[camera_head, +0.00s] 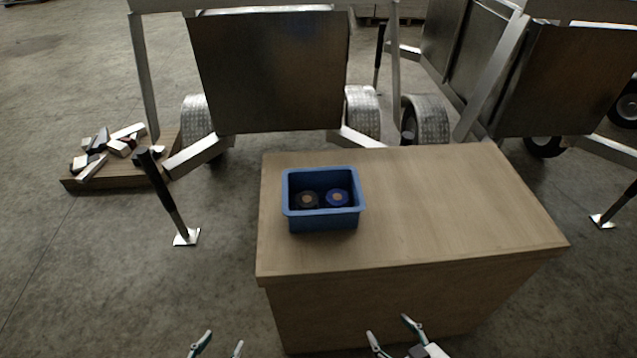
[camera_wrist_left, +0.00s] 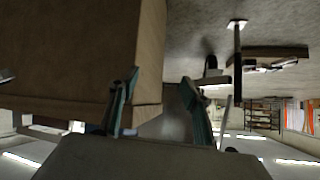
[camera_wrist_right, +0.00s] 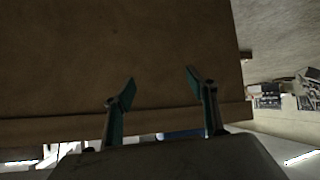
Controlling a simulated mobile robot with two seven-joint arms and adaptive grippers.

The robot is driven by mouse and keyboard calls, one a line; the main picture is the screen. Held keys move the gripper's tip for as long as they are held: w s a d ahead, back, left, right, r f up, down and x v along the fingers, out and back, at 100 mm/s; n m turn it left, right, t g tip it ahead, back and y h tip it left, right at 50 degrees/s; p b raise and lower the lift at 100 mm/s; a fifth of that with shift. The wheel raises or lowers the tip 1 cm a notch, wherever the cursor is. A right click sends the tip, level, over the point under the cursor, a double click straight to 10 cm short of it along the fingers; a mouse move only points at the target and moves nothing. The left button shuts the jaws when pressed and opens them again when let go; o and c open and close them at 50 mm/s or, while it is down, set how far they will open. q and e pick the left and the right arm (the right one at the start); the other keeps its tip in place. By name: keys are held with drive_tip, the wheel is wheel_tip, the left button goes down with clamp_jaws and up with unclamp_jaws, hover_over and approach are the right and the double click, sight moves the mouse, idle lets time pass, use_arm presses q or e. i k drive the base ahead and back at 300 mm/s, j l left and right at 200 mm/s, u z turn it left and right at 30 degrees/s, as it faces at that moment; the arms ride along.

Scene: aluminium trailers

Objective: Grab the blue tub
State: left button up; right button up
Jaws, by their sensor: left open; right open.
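The blue tub (camera_head: 323,218) stands upright on the left part of the wooden table top in the head view. My left gripper (camera_head: 220,346) is open and empty at the bottom edge, left of the table and well short of the tub. My right gripper (camera_head: 391,328) is open and empty in front of the table's near side. The wrist views show the open fingers of the left gripper (camera_wrist_left: 158,90) and right gripper (camera_wrist_right: 161,82).
The wooden table (camera_head: 450,195) has a wide bare top right of the tub. Aluminium trailers (camera_head: 270,75) stand close behind it. A black post on a foot plate (camera_head: 186,236) stands left, near a board (camera_head: 100,178) with metal pieces.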

sight(320, 180)
drive_tip(key=z, duration=1)
drive_tip(key=k+j+z, duration=0.15)
drive_tip(key=j+z, duration=0.2)
drive_tip(key=k+j+z, duration=0.3)
drive_tip(key=i+j, duration=0.2)
drive_tip(key=i, duration=0.15)
